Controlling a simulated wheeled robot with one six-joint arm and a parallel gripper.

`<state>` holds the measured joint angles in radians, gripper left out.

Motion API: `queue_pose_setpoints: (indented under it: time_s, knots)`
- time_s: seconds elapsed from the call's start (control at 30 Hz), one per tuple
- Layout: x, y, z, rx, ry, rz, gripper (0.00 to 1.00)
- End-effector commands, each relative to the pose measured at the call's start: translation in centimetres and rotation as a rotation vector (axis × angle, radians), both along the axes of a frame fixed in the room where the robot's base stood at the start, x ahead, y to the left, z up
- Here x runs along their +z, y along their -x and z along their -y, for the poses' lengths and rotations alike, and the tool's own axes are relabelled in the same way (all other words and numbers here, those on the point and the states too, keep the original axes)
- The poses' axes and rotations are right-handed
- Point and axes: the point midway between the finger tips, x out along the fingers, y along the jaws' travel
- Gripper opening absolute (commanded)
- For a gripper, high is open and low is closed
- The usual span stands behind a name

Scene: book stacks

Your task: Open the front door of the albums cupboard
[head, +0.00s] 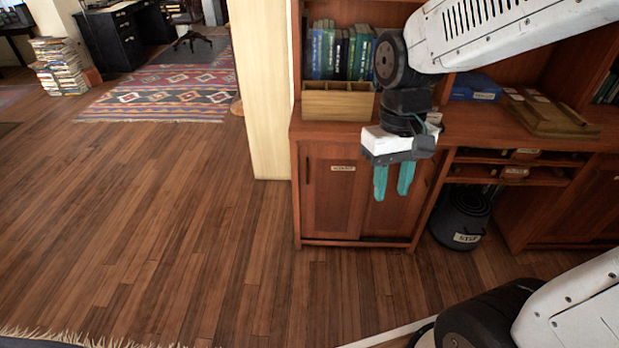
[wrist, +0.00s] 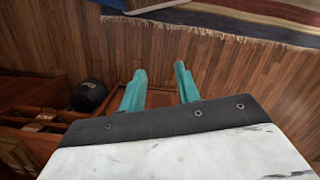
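The albums cupboard (head: 325,205) is a low reddish-brown wooden unit below the counter in the head view. Its front has two flat door panels, and both look shut. The left panel carries a small pale label (head: 343,168) too small to read surely, and a dark vertical slot-like pull (head: 307,171) near its left edge. The right panel (head: 392,219) is partly hidden by my gripper. My gripper (head: 393,190) hangs in front of the panels, teal fingers pointing down, apart and empty. The fingers also show apart in the wrist view (wrist: 162,82).
A wooden divided box (head: 338,105) stands on the counter, before a row of books. A dark labelled bin (head: 464,217) stands right of the cupboard. A pale post (head: 260,90) rises at its left. The wooden floor (head: 190,230) in front is mostly clear.

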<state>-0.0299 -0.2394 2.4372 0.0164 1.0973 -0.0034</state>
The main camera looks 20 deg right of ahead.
Motion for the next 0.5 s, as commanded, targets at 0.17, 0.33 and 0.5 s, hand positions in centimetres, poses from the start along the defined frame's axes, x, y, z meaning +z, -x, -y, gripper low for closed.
queue_pose_setpoints:
  time_s: [0.17, 0.33, 0.5]
  knots:
    - [-5.6, -6.8, -1.0, 0.003, -0.010, -0.006, 0.32]
    - [-12.3, -13.4, -2.1, -0.006, -0.021, 0.051, 0.32]
    - [-20.4, -19.8, -3.1, -0.017, -0.027, 0.148, 0.32]
